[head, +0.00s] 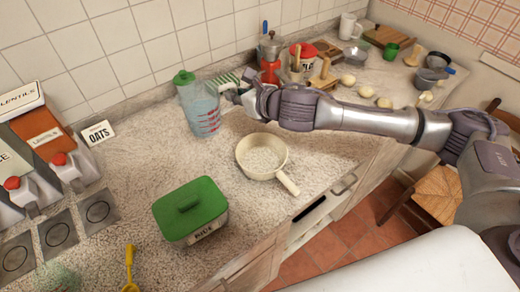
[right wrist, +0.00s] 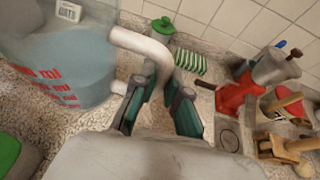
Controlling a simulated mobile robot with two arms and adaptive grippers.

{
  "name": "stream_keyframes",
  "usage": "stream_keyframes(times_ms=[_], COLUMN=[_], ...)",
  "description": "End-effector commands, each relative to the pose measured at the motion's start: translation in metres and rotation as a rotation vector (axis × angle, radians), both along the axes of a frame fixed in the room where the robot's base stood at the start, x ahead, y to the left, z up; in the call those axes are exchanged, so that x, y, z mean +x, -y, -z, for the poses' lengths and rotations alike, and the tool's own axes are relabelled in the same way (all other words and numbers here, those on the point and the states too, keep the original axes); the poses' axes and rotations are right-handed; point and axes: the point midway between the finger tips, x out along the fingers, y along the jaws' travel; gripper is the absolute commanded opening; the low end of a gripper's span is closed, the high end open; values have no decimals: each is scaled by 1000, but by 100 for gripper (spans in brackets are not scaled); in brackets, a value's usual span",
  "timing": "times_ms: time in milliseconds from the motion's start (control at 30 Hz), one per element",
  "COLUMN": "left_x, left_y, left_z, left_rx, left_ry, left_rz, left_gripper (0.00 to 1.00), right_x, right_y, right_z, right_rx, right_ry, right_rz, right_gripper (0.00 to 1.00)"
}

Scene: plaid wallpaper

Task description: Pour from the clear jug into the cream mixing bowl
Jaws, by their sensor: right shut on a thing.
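The clear jug (head: 200,108) has red markings and bluish contents. It is near the wall, roughly upright; I cannot tell whether its base touches the counter. My right gripper (head: 236,93) is shut on the jug's pale handle, to the right of its body. In the right wrist view the jug (right wrist: 75,65) is at left, and the fingers (right wrist: 158,88) close around the handle (right wrist: 142,43). The cream mixing bowl (head: 245,155), with a handle pointing to the lower right, sits on the counter in front of the jug and looks empty. My left gripper is not in view.
A green-lidded rice box (head: 190,208) stands left of the bowl. An oats label (head: 98,133), dispensers (head: 30,190) and a yellow utensil (head: 130,270) are farther left. A red moka pot (head: 270,70) and several pale round items are behind my right arm. Counter around the bowl is clear.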

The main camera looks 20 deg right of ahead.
Motion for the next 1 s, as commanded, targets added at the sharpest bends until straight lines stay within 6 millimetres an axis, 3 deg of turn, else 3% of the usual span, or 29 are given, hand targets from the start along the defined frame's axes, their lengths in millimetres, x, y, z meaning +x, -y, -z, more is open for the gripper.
stream_keyframes(times_ms=[333,1000], left_x=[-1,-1], left_y=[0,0], left_z=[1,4], left_rx=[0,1], left_ry=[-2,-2], left_rz=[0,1], left_gripper=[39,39], right_x=[31,69], right_y=[6,26], right_z=[-15,-27], right_rx=[-1,-1], right_ry=[9,5], right_rz=[-78,-256], right_gripper=[0,0])
